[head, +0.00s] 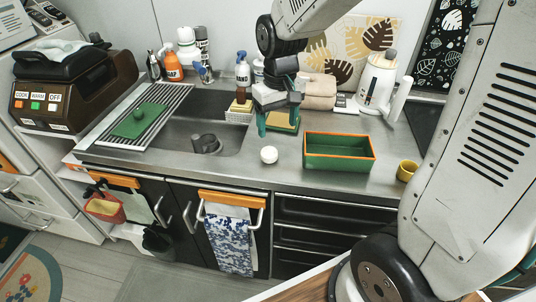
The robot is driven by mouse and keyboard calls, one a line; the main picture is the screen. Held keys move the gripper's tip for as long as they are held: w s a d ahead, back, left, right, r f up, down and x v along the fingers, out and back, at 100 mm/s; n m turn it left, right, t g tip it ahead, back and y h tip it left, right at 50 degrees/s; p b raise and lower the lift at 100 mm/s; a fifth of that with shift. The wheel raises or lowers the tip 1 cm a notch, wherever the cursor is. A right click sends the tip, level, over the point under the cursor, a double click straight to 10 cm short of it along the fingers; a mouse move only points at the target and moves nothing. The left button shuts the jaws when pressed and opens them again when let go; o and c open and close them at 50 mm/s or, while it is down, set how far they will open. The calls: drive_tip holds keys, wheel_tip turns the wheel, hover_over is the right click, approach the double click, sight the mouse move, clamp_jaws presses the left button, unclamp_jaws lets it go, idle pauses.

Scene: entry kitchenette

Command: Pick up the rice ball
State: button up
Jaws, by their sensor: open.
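The rice ball (269,155), a small white rounded lump, rests on the steel counter between the sink and a green tray. My gripper (278,122) is above and behind it in the head view, with teal fingers pointing down. The jaws are open and hold nothing that I can see. A visible gap separates the fingertips from the rice ball in the picture. How far apart they are in depth is hard to tell.
A green tray with an orange rim (340,166) stands right of the rice ball, and a yellow cup (406,171) is farther right. The sink (225,135) lies to the left. A white kettle (378,80) and bottles stand at the back. The counter's front strip is clear.

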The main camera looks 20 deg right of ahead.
sight(269, 150)
drive_tip(key=w+f, duration=0.3)
drive_tip(key=shift+a+f, duration=0.3)
drive_tip(key=shift+f, duration=0.05)
drive_tip(key=f, duration=0.7)
drive_tip(key=shift+s+a+f, duration=0.1)
drive_tip(key=shift+a+f, duration=0.15)
drive_tip(key=shift+f, duration=0.15)
drive_tip(key=c, duration=1.5)
